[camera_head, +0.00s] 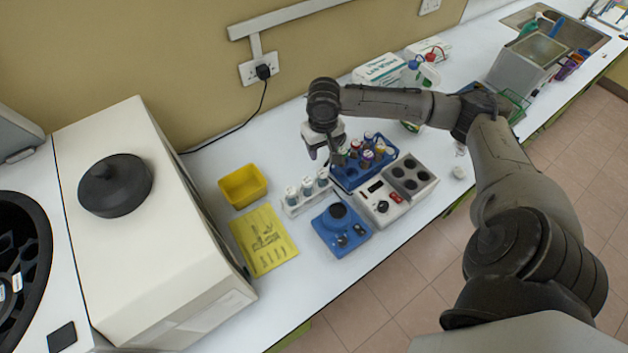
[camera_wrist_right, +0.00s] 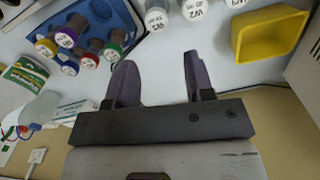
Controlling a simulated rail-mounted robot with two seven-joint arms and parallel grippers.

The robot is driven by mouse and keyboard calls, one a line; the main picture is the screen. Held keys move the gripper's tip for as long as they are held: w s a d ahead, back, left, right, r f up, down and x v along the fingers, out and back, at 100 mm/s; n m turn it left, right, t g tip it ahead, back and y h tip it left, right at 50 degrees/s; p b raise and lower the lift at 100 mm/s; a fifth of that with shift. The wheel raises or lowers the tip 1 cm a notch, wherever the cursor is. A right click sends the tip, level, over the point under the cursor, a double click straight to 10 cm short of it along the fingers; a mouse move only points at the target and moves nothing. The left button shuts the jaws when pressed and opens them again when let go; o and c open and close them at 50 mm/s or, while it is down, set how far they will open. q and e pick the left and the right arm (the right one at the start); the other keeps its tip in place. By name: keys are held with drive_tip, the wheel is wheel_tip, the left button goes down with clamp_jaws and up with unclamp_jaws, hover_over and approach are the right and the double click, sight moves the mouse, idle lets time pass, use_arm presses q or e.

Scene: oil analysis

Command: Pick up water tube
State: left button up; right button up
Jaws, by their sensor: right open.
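My right gripper (camera_head: 324,154) hangs above the bench, between the blue rack (camera_head: 345,178) and a small white rack (camera_head: 296,211). Its jaws are open and empty; in the right wrist view two dark fingers (camera_wrist_right: 158,62) stand apart over bare white bench. The white rack holds three pale-capped tubes (camera_head: 307,186). In the right wrist view their labelled white caps (camera_wrist_right: 156,20) lie just beyond the fingertips, at the top. The lettering is small, and I cannot tell surely which is the water tube. My left gripper is not in view.
Coloured-cap tubes (camera_wrist_right: 89,60) stand in the blue rack. Close by are a yellow bin (camera_head: 243,186), a yellow sheet (camera_head: 263,240), a blue mixer (camera_head: 341,230) and a grey heating block (camera_head: 411,178). A large white machine (camera_head: 150,220) borders the left.

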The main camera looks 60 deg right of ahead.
sight(322, 171)
drive_tip(key=f, duration=0.8)
drive_tip(key=shift+w+d+b, duration=0.1)
drive_tip(key=shift+d+b, duration=0.1)
drive_tip(key=shift+b, duration=0.15)
drive_tip(key=shift+d+f, duration=0.15)
drive_tip(key=shift+f, duration=2.5)
drive_tip(key=shift+c, duration=0.4)
drive_tip(key=c, duration=0.6)
